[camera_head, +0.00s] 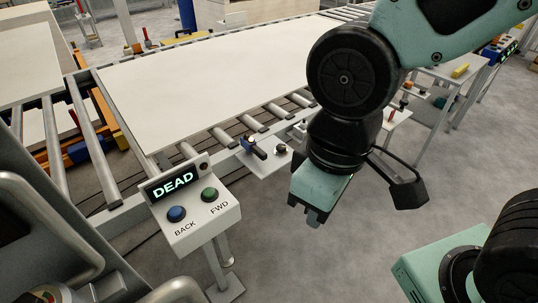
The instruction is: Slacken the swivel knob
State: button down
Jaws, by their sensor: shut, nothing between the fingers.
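A small dark knob (281,150) stands on a pale bracket plate (262,166) at the side of the roller conveyor, near the middle of the head view. It may be the swivel knob, but it is too small to tell for sure. A dark blue and brown handle (254,149) sits just left of it on the same plate. My gripper (314,217) hangs below my teal and black arm, pointing down, to the right of the plate and apart from it in the picture. Its fingers are shut and empty.
A control box (190,215) reading "DEAD", with a blue BACK button (177,214) and a green FWD button (209,194), stands on a post at lower left. A large white board (220,80) lies on the rollers. Grey floor (310,265) is clear below my gripper.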

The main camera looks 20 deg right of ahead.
aim_at(280, 147)
jog(key=i+l+u, duration=0.1)
jog(key=i+l, duration=0.2)
jog(key=i, duration=0.15)
jog(key=i+l+u, duration=0.1)
jog(key=i+l, duration=0.25)
jog(key=i, duration=0.1)
